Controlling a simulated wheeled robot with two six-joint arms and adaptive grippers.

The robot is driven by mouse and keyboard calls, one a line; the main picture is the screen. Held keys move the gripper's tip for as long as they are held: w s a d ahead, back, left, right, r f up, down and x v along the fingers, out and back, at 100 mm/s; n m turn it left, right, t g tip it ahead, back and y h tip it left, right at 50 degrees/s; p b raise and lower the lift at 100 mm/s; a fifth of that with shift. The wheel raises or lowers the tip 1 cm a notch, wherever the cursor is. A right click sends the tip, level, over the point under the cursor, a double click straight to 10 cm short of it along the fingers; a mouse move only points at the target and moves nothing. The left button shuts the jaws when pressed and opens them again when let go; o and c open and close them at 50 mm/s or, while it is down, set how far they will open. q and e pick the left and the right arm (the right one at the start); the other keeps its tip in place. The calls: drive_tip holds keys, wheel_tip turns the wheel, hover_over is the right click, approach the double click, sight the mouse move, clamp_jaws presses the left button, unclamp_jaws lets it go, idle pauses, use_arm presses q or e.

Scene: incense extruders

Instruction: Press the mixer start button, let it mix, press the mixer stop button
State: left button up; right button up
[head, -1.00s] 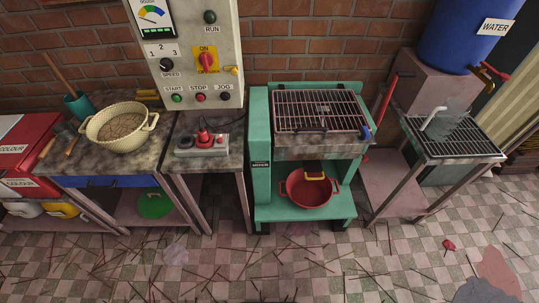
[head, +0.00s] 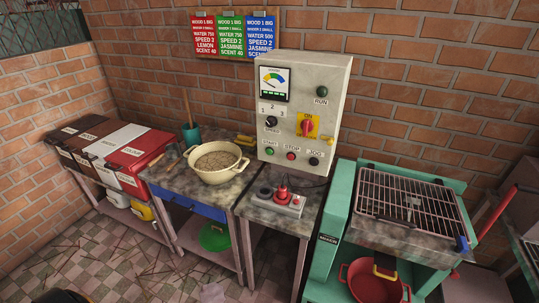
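The grey control panel (head: 325,85) stands against the brick wall behind the counter. It has a green START button (head: 269,151), a red STOP button (head: 291,156) and a dark JOG button (head: 314,161) in a row at its bottom. Above them are the SPEED knob (head: 271,122), a red switch on a yellow ON plate (head: 307,128), a dark green RUN lamp (head: 322,91) and a gauge (head: 274,83). The teal mixer (head: 346,215) with a wire grate (head: 408,203) on top stands to the right. Neither gripper is in view.
A small box with red controls (head: 277,200) lies below the panel. A red pot (head: 374,283) sits inside the mixer frame. Colour bins (head: 130,148) stand left. Recipe boards (head: 232,38) hang on the wall.

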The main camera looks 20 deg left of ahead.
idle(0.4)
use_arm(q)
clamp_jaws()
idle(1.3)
